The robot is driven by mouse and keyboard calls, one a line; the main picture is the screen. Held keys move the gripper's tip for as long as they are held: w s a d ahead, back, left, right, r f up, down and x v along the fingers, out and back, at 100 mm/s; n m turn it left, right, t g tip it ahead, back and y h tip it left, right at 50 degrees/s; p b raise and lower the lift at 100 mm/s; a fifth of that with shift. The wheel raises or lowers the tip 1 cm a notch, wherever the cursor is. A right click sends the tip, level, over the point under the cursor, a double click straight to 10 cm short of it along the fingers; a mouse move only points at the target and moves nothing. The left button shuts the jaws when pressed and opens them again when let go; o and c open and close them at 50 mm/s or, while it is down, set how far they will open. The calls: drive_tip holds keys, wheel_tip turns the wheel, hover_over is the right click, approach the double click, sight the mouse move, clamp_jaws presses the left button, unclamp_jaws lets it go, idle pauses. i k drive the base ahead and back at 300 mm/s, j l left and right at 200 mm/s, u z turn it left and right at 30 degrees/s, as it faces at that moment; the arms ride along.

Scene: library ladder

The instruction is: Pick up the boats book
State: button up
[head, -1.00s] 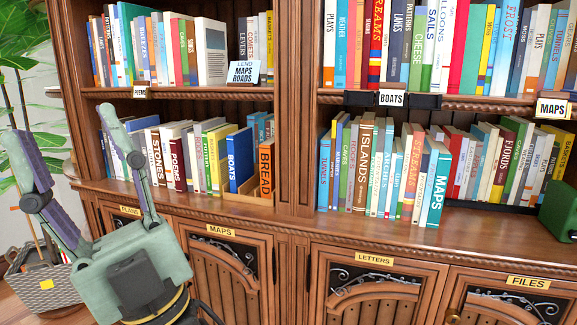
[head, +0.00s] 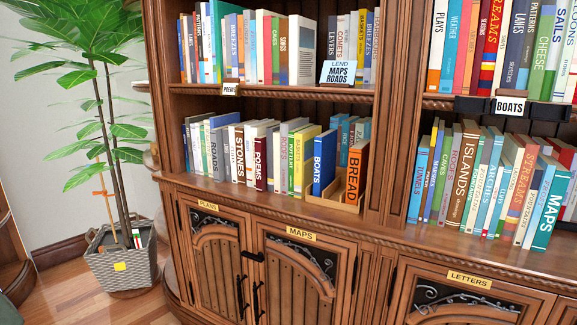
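The boats book (head: 324,162) is blue with white letters on its spine. It stands upright on the lower shelf of the left bookcase bay. A yellow book (head: 303,162) stands to its left. The orange bread book (head: 356,173) stands to its right, in a low wooden box (head: 327,199). My gripper is not in view now.
The shelf edge (head: 262,199) in front of the books is clear. Cabinet doors (head: 300,275) with dark handles are below. A potted plant (head: 122,265) stands on the floor at left. A boats label (head: 510,107) hangs on the upper right shelf.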

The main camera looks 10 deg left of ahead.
sight(326, 143)
drive_tip(key=i+l, duration=0.3)
drive_tip(key=i, duration=0.15)
drive_tip(key=i+l, duration=0.3)
drive_tip(key=i, duration=0.15)
drive_tip(key=i+l+z, duration=0.1)
drive_tip(key=i+l, duration=0.2)
drive_tip(key=i, duration=0.15)
